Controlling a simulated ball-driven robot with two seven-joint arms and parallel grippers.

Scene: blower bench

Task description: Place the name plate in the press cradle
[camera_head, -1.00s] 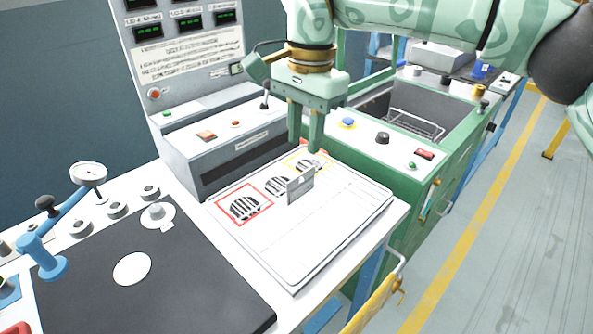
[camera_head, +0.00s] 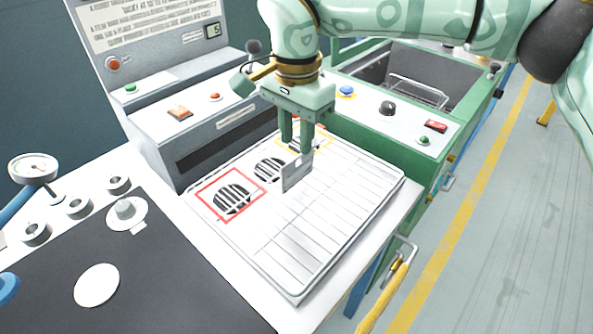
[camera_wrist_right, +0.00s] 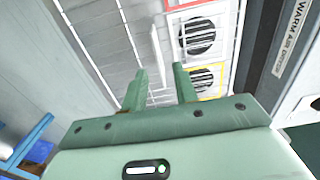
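The name plate, a thin grey plate (camera_head: 297,173), stands upright on the wire rack (camera_head: 340,205) of the white drying tray. My right gripper (camera_head: 297,146) is just above and behind the plate in the head view, fingers pointing down. In the right wrist view the fingers (camera_wrist_right: 160,72) are apart with nothing gripped. The plate shows there as a thin pale strip (camera_wrist_right: 157,50), seen edge-on in line with the gap beyond the fingertips. I cannot tell whether a finger touches it. I cannot make out for certain which part is the press cradle. My left gripper is not in view.
Round vents in red (camera_head: 232,197) and yellow frames lie beside the plate. A dark mat (camera_head: 150,285) with a pale round fitting (camera_head: 126,212) and a dial gauge (camera_head: 35,168) are at left. A green cabinet (camera_head: 400,150) stands behind right.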

